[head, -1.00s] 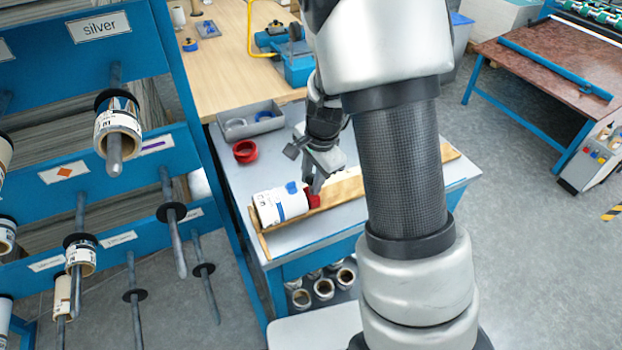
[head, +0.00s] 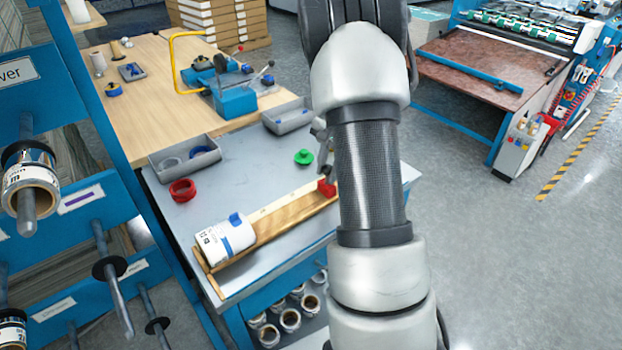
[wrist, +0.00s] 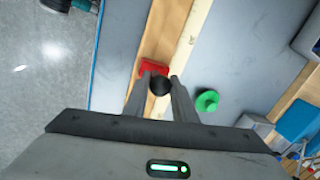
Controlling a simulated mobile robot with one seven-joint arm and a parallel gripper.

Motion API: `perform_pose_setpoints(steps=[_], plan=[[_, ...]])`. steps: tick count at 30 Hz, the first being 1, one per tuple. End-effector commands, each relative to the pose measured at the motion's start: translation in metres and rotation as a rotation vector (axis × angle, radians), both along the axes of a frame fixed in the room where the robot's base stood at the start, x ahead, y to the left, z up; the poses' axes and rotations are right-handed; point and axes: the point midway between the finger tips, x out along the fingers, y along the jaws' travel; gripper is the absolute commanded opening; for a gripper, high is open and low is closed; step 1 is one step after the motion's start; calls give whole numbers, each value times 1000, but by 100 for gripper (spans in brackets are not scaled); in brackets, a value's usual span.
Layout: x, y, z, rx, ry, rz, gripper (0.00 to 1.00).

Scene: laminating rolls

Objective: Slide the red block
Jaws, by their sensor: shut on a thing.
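The red block (head: 326,187) sits on the wooden measuring trough (head: 275,232), towards its right end and well apart from the white roll (head: 226,241) at the left end. In the wrist view the red block (wrist: 153,67) spans the wood beside the pale scale strip (wrist: 186,45). A round black knob (wrist: 160,86) shows at the block, between my fingers. My gripper (wrist: 161,80) is shut on the block at this knob. In the head view my arm hides most of the gripper.
A green knobbed piece (head: 303,157) lies on the grey bench top (head: 240,180) behind the trough. A red ring (head: 182,190) and grey bins (head: 185,158) stand farther left and back. A blue rack with rods is at the left.

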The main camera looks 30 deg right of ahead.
Motion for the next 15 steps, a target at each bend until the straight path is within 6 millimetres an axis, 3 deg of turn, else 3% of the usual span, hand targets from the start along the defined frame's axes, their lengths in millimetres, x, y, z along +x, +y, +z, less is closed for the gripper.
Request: perform_pose_setpoints(steps=[4,15], plan=[[2,-11,0,-3,-1,-2,0],[2,-12,0,-2,-1,0,0]])
